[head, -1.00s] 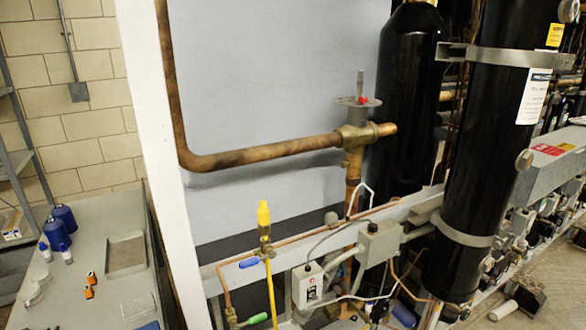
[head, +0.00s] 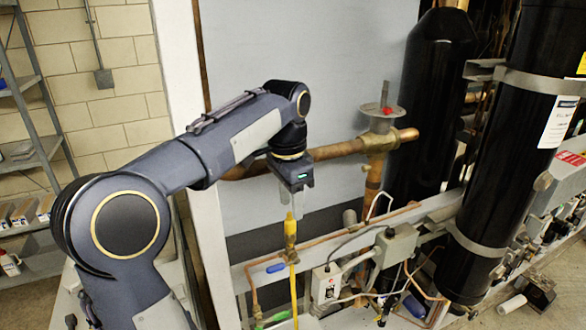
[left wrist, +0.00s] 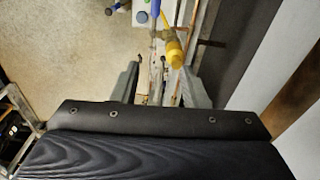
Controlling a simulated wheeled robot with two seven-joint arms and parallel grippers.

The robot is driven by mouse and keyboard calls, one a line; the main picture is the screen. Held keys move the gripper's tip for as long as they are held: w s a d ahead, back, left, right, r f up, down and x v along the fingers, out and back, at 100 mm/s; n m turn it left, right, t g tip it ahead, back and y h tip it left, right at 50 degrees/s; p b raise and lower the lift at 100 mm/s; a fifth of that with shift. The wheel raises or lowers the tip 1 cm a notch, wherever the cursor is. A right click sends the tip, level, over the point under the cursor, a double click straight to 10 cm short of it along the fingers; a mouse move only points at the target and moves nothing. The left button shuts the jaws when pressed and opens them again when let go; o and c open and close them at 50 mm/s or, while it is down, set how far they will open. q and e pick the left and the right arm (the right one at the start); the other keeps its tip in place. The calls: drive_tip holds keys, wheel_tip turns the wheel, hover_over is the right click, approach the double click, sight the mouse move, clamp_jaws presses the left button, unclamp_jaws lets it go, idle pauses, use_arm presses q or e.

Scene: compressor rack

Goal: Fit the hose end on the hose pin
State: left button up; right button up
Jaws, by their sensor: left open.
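The yellow hose end (head: 290,230) stands upright on the front rail, with the yellow hose (head: 294,285) hanging below it. My left gripper (head: 290,203) points down just above its tip; the fingers are open and hold nothing visible. In the left wrist view the yellow hose end (left wrist: 174,52) shows beyond and near the right finger of the open left gripper (left wrist: 160,72), apparently not between the fingers. I cannot make out a separate hose pin. My right gripper is not in view.
A blue-handled valve (head: 275,267) and thin copper piping run along the rail beside the hose. A grey switch box (head: 326,285) and black cylinders (head: 430,100) stand to the right. A thick copper pipe (head: 335,150) crosses behind my gripper.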

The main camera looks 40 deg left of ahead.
sight(290, 214)
use_arm(q)
drive_tip(key=shift+w+a+r+g, duration=0.3)
drive_tip(key=shift+w+a+r, duration=0.35)
drive_tip(key=shift+w+a, duration=0.2)
drive_tip(key=shift+w+f, duration=0.15)
drive_tip(key=shift+f, duration=0.05)
wheel_tip(290, 214, down, 7)
drive_tip(key=shift+b, duration=0.9)
drive_tip(key=shift+f+b, duration=0.35)
drive_tip(key=shift+f, duration=0.4)
drive_tip(key=shift+c, duration=0.3)
clamp_jaws()
